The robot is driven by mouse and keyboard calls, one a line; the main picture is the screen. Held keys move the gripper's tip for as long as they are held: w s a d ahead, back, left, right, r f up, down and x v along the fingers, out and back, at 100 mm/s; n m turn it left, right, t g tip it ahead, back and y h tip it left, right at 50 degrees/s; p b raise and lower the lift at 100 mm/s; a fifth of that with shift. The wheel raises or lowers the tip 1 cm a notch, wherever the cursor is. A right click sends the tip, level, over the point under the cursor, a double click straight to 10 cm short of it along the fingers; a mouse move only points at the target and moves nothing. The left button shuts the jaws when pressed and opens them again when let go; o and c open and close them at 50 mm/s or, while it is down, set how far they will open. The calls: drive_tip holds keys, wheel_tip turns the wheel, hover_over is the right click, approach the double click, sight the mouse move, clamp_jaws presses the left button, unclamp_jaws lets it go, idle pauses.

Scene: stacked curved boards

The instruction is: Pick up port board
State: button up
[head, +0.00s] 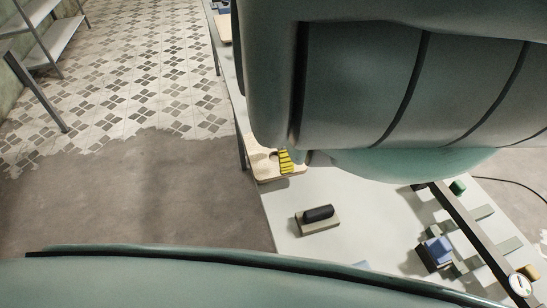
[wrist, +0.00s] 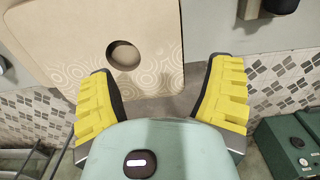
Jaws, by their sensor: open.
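A pale wooden board (wrist: 110,60) with a round hole and a wavy pattern fills the upper left of the wrist view. I take it as the port board. In the head view the board (head: 265,172) lies at the left edge of the white table, partly hidden by my arm. In the head view one yellow finger (head: 286,161) shows over the board. I cannot tell whether the fingers touch it.
A block with a dark handle (head: 319,214) stands on the white table (head: 285,215). A blue object (head: 437,250) and a dark rail (head: 470,235) are at the right. Another pale board (head: 224,28) lies at the far end. A shelf (head: 50,42) stands upper left.

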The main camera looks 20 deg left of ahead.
sight(264, 170)
wheel_tip(264, 170, down, 2)
drive_tip(key=shift+f+b, duration=0.1)
drive_tip(key=shift+b, duration=0.5)
drive_tip(key=shift+p, duration=0.5)
drive_tip(key=shift+f+p, duration=0.35)
drive_tip(key=shift+f, duration=1.2)
drive_tip(key=shift+c, duration=0.4)
drive_tip(key=c, duration=1.1)
drive_tip(key=shift+r, duration=0.1)
